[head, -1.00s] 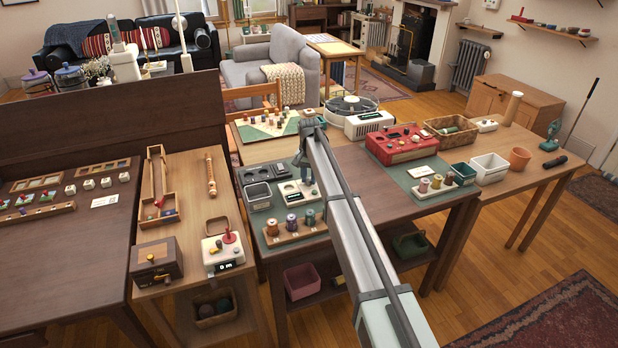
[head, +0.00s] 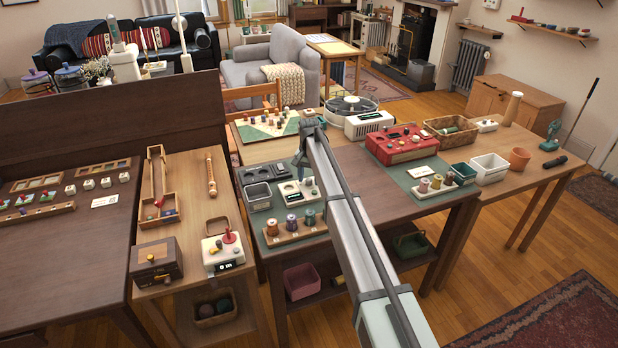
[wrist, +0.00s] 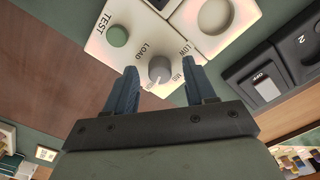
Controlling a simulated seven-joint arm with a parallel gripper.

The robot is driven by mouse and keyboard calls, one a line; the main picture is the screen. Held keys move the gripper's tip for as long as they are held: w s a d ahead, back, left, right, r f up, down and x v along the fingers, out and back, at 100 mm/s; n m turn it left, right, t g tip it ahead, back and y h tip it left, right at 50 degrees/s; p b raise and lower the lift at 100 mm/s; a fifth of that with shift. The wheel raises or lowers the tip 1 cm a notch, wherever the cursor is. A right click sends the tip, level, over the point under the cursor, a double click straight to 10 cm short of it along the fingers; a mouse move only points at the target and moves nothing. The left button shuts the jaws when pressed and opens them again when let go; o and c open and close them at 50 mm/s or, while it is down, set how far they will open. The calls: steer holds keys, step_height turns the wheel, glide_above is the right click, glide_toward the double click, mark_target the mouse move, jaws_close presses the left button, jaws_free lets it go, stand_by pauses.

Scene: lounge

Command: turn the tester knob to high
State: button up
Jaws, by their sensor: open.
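The white tester shows in the wrist view (wrist: 125,38), with a green TEST button and a grey round knob (wrist: 160,68) marked LOAD. LOW and MID labels sit to the knob's right. A pale pointer mark on the knob faces its lower-left side in the picture; the small lettering there is hard to read. My gripper (wrist: 160,88) is open, its two blue-grey fingers on either side of the knob; I cannot tell whether they touch it. In the head view the tester (head: 293,193) lies on the green mat, and my gripper (head: 301,165) is above it.
A dark switch panel (wrist: 265,85), with a switch reading OFF, stands close beside the tester. A red device (head: 402,144) stands farther right.

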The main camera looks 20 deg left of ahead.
mark_target(309, 179)
step_height(309, 179, up, 14)
stand_by(0.6)
steer(key=shift+f, duration=0.15)
